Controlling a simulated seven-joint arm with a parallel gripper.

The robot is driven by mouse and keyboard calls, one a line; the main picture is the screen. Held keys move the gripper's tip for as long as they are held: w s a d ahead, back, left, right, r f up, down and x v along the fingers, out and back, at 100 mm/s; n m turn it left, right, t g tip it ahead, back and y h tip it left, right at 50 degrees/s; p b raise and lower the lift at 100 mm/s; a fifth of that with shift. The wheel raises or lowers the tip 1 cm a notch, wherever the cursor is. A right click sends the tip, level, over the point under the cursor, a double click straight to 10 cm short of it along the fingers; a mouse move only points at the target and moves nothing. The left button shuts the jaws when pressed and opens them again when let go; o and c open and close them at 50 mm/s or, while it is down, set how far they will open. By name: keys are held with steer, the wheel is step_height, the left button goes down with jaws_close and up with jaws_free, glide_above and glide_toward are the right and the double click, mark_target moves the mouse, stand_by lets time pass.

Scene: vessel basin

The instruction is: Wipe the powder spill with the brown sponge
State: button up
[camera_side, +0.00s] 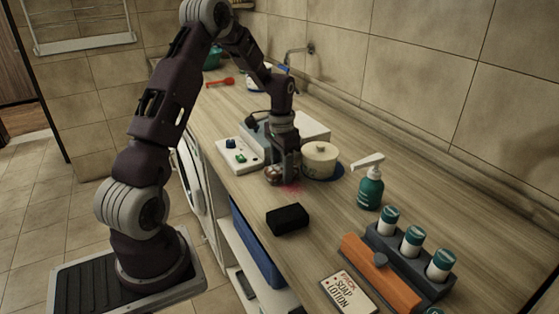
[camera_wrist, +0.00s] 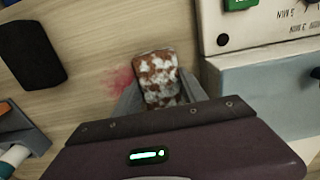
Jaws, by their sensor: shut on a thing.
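My gripper (camera_side: 284,172) is low over the wooden counter and shut on the brown sponge (camera_side: 271,175). In the wrist view the sponge (camera_wrist: 160,72) is a rounded block mottled brown and white, sticking out between the two grey fingers of my gripper (camera_wrist: 162,98). The powder spill (camera_side: 293,188) is a faint pinkish-red smear on the counter, beside the sponge. In the wrist view the spill (camera_wrist: 117,82) lies just left of the sponge, partly hidden by the left finger. I cannot tell whether the sponge touches the counter.
A black block (camera_side: 287,219) lies toward the front edge. A lidded cream pot (camera_side: 320,158) stands close to the right of my gripper, and a white control panel (camera_side: 238,155) to its left. A green pump bottle (camera_side: 369,188) and a bottle rack (camera_side: 388,264) stand farther right.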

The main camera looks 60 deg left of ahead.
mark_target(302, 197)
steer(key=shift+d, duration=5.1)
steer(key=shift+a, duration=5.7)
steer(key=shift+w+d, duration=0.25)
steer(key=shift+w, duration=0.1)
steer(key=shift+d, duration=5.45)
steer(key=shift+a+r, duration=0.1)
steer(key=shift+a, duration=5.6)
steer(key=shift+d+r, duration=0.1)
steer(key=shift+r, duration=3.9)
